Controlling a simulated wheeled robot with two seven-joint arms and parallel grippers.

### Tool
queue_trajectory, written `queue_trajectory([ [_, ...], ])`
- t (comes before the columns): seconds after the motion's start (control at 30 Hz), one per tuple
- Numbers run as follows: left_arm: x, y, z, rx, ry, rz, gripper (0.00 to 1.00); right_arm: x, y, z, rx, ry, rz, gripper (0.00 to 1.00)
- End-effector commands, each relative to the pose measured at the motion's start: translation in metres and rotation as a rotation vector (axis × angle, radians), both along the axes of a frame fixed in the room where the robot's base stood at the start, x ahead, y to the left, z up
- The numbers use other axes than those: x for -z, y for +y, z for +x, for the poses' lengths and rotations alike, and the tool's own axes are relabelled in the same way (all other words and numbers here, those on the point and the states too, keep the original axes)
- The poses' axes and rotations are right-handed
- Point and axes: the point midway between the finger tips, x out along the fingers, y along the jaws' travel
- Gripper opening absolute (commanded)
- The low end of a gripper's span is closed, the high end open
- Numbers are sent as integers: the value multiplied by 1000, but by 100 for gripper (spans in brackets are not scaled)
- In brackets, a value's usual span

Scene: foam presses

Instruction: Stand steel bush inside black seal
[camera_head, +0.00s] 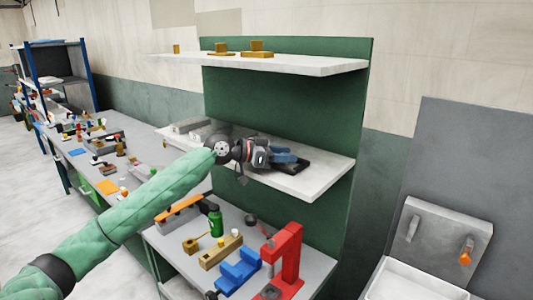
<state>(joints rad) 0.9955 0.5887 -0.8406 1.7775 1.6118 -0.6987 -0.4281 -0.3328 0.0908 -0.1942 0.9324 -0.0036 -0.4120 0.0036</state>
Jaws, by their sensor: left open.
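My left gripper (288,157) is at the end of the green-sleeved arm, over the right part of the middle shelf (312,184). It is open, with blue-grey parts at its tip. A flat black piece (296,167) lies on the shelf just under and beside the fingers; I cannot tell whether it is the black seal or whether they touch it. I cannot make out the steel bush; it may be hidden behind the gripper or too small. My right gripper is not in view.
The bench below holds a red press (287,258), a blue block (238,271), a green bottle (216,222) and a brass-coloured block (221,252). An upper shelf (305,65) carries several brass pieces. A grey sink (412,278) stands at right.

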Motion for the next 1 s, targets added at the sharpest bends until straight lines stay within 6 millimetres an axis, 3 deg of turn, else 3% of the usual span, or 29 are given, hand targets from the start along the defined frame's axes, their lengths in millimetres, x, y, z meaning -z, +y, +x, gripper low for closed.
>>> queue_trajectory([
  [0.07,2,8,-2,-2,-1,-1,42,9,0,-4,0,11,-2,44],
  [0.2,0,27,-9,-2,-2,1,42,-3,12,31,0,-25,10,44],
  [0.4,-8,56,-20,-3,-3,0,42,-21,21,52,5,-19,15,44],
  [0.7,-17,92,-34,-2,-1,0,42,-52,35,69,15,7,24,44],
  [1.0,-23,109,-40,-1,-1,0,42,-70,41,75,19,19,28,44],
])
